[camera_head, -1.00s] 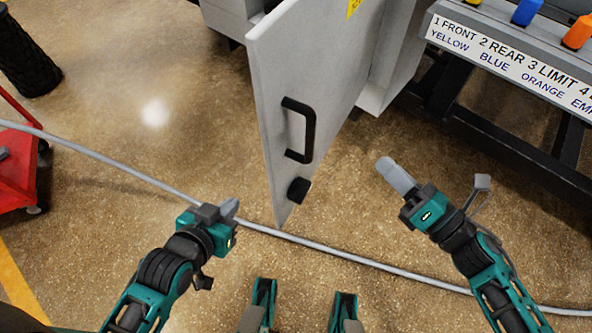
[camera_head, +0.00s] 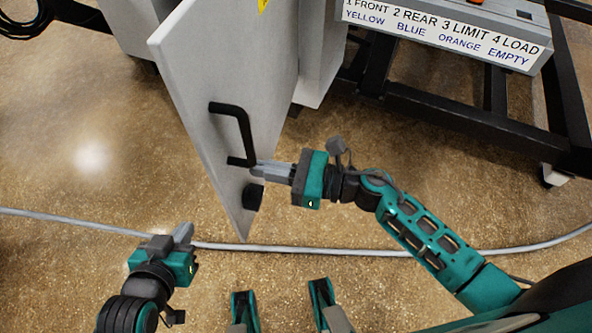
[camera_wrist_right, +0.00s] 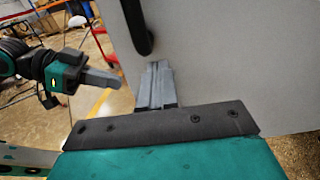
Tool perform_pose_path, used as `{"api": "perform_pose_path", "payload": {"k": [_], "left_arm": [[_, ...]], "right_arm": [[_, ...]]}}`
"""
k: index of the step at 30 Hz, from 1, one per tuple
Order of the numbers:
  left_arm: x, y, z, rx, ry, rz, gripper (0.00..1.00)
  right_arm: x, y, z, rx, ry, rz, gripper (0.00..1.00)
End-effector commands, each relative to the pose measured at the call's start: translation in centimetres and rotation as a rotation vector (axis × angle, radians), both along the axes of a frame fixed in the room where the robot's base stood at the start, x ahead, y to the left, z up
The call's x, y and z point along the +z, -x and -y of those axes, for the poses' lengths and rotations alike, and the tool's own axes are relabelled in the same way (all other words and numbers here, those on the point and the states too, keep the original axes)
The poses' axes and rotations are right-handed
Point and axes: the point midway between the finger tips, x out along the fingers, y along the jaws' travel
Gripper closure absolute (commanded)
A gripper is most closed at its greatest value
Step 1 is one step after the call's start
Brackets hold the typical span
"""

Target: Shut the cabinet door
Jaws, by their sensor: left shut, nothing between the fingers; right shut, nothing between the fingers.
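The grey cabinet door (camera_head: 195,90) stands open, swung out toward me, with a black bar handle (camera_head: 240,130) and a black knob (camera_head: 253,197) below it. My right gripper (camera_head: 256,170) is shut and empty, its fingertips at the door's face by the handle's lower end and above the knob. Whether it touches the door I cannot tell. In the right wrist view the door panel (camera_wrist_right: 215,60) fills the right side, with the handle (camera_wrist_right: 138,25) just beyond the fingers (camera_wrist_right: 157,80). My left gripper (camera_head: 184,233) is shut and empty, left of the door's lower corner and apart from it.
A labelled rack (camera_head: 450,30) on a black frame (camera_head: 450,115) stands at the right. A grey cable (camera_head: 330,252) runs across the floor beneath the door. A black coil (camera_head: 25,15) lies at the upper left. Open floor (camera_head: 80,110) lies left of the door.

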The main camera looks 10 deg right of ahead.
Motion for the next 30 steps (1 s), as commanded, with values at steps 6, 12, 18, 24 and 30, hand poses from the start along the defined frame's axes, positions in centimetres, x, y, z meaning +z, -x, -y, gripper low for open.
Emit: {"api": "perform_pose_path", "payload": {"k": [6,12,18,24,30], "left_arm": [[-0.1,0.1,0.0,0.003,0.003,-0.005,1.0],[0.0,0.1,0.1,0.006,0.007,-0.004,1.0],[-0.1,0.1,0.1,0.007,0.008,-0.004,1.0],[-0.1,0.1,0.1,0.007,0.008,-0.004,1.0],[-0.4,0.1,0.1,0.006,0.007,-0.005,1.0]], "right_arm": [[0.0,-1.2,-2.4,-0.001,-0.002,-0.001,1.0],[0.0,-1.4,-2.9,-0.001,-0.001,-0.002,1.0],[0.0,-1.4,-2.9,-0.001,-0.001,-0.002,1.0],[0.0,-1.4,-3.0,-0.003,-0.001,-0.002,1.0],[-0.1,-1.8,-3.6,-0.012,-0.002,-0.001,1.0]]}}
